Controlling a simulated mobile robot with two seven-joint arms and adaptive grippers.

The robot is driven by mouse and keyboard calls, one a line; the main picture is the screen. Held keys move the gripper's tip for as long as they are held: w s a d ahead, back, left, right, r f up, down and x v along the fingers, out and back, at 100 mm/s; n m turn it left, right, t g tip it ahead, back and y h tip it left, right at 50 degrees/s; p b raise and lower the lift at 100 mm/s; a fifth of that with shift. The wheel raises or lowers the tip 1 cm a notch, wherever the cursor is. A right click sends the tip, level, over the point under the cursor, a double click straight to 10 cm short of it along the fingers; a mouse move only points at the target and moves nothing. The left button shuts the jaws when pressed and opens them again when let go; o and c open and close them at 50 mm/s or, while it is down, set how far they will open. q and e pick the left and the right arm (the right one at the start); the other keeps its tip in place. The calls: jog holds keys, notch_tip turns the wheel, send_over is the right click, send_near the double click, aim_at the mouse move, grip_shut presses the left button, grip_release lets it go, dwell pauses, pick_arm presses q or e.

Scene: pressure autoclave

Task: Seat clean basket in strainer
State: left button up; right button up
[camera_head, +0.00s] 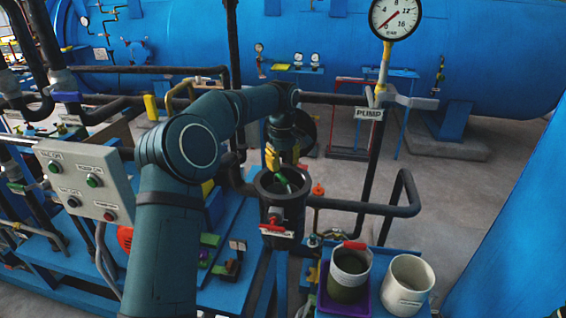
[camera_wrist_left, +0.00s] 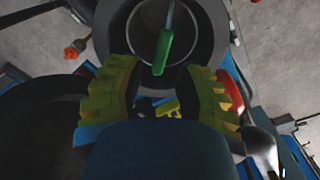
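The strainer (camera_head: 287,215) is a dark, open-topped round pot, labelled on its front beside a red valve handle. A basket with a green handle (camera_head: 282,183) stands inside it; the basket's body is mostly hidden by the rim. In the left wrist view the green handle (camera_wrist_left: 162,52) lies across the round opening. My left gripper (camera_head: 272,160) is just above the strainer, with yellow ribbed fingers. In the wrist view its fingers are spread on either side of the handle's near end, touching nothing that I can see. My right gripper is not in view.
A grey bucket (camera_head: 348,282) with a red handle stands in a purple tray (camera_head: 366,309); a labelled cream bucket (camera_head: 400,298) is beside it. A control box (camera_head: 82,180) stands at left. Dark pipes (camera_head: 372,207) and a gauge (camera_head: 396,16) are near the strainer.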

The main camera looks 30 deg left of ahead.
pick_arm(q)
notch_tip(320, 180, up, 13)
jog(key=p, duration=0.2)
jog(key=shift+p, duration=0.35)
jog(key=shift+s, duration=0.15)
dwell(0.3)
